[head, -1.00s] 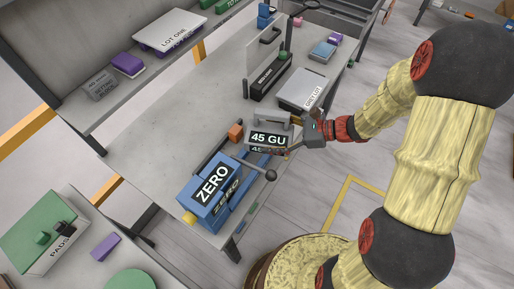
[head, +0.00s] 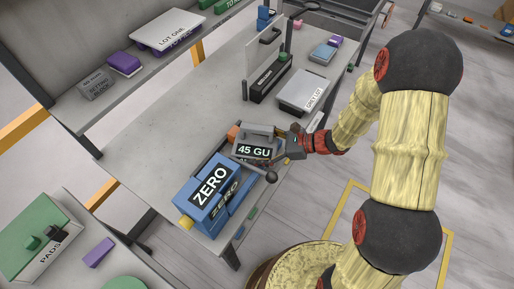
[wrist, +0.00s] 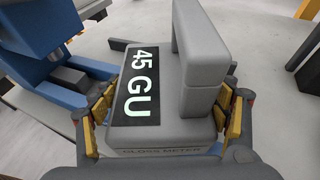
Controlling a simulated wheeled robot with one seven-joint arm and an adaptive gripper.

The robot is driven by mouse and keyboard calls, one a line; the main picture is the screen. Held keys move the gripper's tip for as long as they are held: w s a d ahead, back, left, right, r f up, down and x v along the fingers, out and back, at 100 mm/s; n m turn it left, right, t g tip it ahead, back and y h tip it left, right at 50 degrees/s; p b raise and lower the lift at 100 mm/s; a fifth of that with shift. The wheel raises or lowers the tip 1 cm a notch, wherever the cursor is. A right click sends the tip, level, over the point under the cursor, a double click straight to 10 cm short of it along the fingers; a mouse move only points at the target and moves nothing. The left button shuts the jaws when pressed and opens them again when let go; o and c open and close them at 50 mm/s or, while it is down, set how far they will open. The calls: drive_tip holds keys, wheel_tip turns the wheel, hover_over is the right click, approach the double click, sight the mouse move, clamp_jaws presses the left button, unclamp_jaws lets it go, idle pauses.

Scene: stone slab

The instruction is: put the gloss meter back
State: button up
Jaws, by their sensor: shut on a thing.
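The gloss meter (head: 258,137) is a grey block with a handle and a black display reading "45 GU". My gripper (head: 284,147) is shut on it from the right. In the wrist view the meter (wrist: 165,120) sits between yellow-padded fingers, with "GLOSS METER" on its near edge. A blue unit (head: 202,205) marked "ZERO" stands just below-left of the meter in the head view. Blue parts of this unit (wrist: 30,65) also show at the left of the wrist view. Whether the meter's underside touches anything is hidden.
A dark ball-ended lever (head: 271,176) stands out near the blue unit. The bench's (head: 165,125) left-middle is clear.

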drive_tip(key=shift+f, duration=0.15)
drive_tip(key=o, duration=1.7)
